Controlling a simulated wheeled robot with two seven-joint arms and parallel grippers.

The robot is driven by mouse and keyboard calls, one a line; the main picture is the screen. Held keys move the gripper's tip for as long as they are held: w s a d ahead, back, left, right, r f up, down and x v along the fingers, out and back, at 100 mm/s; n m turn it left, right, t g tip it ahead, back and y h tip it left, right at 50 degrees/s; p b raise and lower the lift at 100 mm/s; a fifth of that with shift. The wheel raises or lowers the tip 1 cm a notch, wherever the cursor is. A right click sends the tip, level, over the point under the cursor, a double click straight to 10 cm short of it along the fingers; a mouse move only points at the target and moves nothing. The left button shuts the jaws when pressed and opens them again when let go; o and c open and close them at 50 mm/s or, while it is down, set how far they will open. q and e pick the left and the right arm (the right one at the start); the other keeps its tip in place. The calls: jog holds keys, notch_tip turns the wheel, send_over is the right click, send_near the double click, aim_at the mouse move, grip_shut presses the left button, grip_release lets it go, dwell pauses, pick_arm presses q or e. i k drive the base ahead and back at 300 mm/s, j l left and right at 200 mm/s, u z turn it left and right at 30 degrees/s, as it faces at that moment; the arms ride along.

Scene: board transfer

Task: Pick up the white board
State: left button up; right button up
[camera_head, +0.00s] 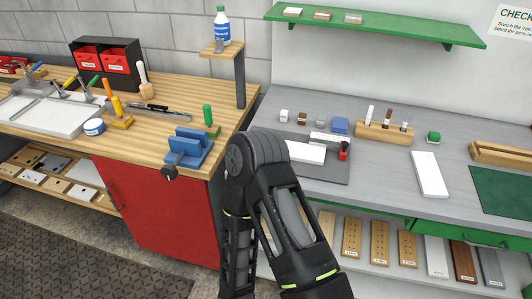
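A flat white board (430,175) lies on the grey bench top (385,168), right of centre, with its long side running front to back. A smaller white piece (306,152) lies on a dark grey mat (322,170), partly hidden by my arm. A pale board (436,256) also shows in the lower shelf, so I cannot tell for sure which one is meant. One bent arm of mine fills the bottom centre, well left of the board on the bench. Neither gripper shows.
A wooden rack (384,133) with upright tools and a green block (433,137) stand behind the board. A dark green mat (503,193) lies to its right. A green shelf (375,24) hangs above. A blue vise (187,149) sits on the left wooden bench (140,148).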

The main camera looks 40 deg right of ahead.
aim_at(305, 153)
jog(key=j+z, duration=0.1)
jog(key=z, duration=2.35)
